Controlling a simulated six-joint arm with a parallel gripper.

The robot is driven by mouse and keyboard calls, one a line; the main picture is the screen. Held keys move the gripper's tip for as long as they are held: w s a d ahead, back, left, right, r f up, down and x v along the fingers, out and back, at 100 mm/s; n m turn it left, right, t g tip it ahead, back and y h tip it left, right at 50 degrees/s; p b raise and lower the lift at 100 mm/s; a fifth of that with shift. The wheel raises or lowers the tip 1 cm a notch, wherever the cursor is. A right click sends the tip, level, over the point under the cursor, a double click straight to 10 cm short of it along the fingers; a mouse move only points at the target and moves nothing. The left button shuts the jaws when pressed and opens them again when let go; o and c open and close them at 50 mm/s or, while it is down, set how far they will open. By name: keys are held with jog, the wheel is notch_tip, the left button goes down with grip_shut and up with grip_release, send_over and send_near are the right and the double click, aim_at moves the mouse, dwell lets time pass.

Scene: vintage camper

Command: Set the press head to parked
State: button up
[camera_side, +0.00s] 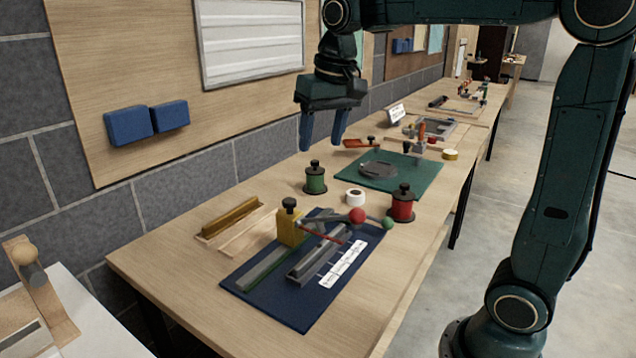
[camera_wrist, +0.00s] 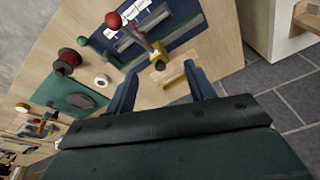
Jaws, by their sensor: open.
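A yellow block (camera_side: 291,228) with a black knob on top stands at the back of the dark blue mat (camera_side: 303,318); it may be the press head. A grey lever with a red ball (camera_side: 357,215) reaches rightward from near it. Grey rails (camera_side: 318,257) lie in front of it. The yellow block also shows in the wrist view (camera_wrist: 156,52), with the red ball (camera_wrist: 113,20) up and left of it. My gripper (camera_side: 322,142) is open and empty, above the table and beyond the block in the side view. It also shows in the wrist view (camera_wrist: 160,72).
Green (camera_side: 315,180) and red (camera_side: 402,204) spools, a white tape roll (camera_side: 355,197) and a small green ball (camera_side: 388,222) stand near the blue mat. A wooden tray with a brass bar (camera_side: 230,217) lies left. A green mat (camera_side: 425,172) with a dark disc lies beyond. The wall is close behind.

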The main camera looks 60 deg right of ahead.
jog(key=w+d+f+m+g, duration=0.1)
jog(key=w+d+f+m, duration=0.15)
jog(key=w, duration=0.45)
jog(key=g, duration=0.1)
send_over(289, 200)
notch_tip(289, 200, down, 3)
jog(key=shift+f+m, duration=0.1)
jog(key=shift+m, duration=0.35)
notch_tip(289, 200, down, 14)
jog(key=shift+r, duration=0.1)
grip_shut()
